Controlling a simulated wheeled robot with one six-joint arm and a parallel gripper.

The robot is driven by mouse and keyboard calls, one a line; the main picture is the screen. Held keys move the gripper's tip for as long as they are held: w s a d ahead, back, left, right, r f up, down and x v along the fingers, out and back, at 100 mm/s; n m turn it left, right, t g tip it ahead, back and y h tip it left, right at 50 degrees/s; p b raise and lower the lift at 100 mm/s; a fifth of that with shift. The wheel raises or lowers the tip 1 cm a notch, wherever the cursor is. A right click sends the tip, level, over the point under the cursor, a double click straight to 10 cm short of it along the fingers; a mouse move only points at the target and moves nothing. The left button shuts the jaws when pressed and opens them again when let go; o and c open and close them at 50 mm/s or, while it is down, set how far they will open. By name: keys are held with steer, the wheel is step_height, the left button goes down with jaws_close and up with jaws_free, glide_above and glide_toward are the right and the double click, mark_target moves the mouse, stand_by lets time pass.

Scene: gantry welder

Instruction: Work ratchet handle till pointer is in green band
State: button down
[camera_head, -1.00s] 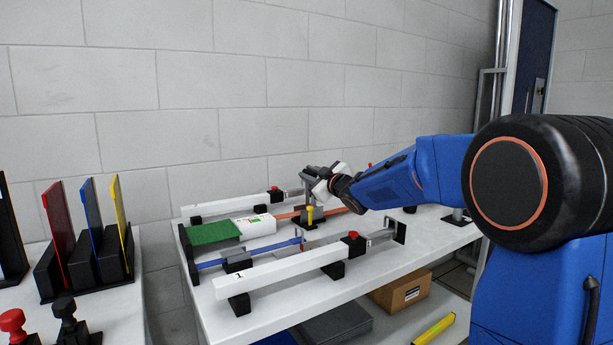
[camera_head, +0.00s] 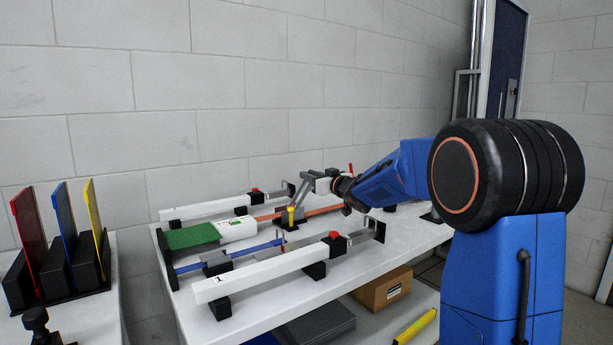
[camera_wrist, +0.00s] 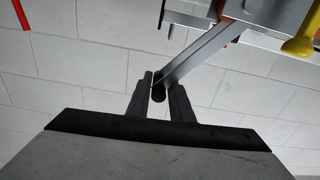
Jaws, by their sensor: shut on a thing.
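A white housing (camera_head: 237,230) with a small green mark lies left of the lever. The pointer is too small to make out, so I cannot tell its position against a band.
A yellow knob (camera_head: 291,213) stands beside the lever's base. White beams with red buttons (camera_head: 333,235) lie along the bench front and back. A green pad (camera_head: 192,236) is at the left. A rack of coloured plates (camera_head: 62,255) stands on another table.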

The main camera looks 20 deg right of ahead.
steer(key=shift+d+f, duration=0.2)
steer(key=shift+f, duration=0.2)
steer(key=c, duration=1.7)
jaws_free()
steer(key=shift+w, duration=0.1)
steer(key=shift+c, duration=0.2)
steer(key=shift+r, duration=0.1)
steer(key=shift+s+d, duration=0.1)
steer(key=shift+s, duration=0.25)
steer(key=v, duration=0.6)
steer(key=shift+s, duration=0.4)
steer(key=shift+d, duration=0.1)
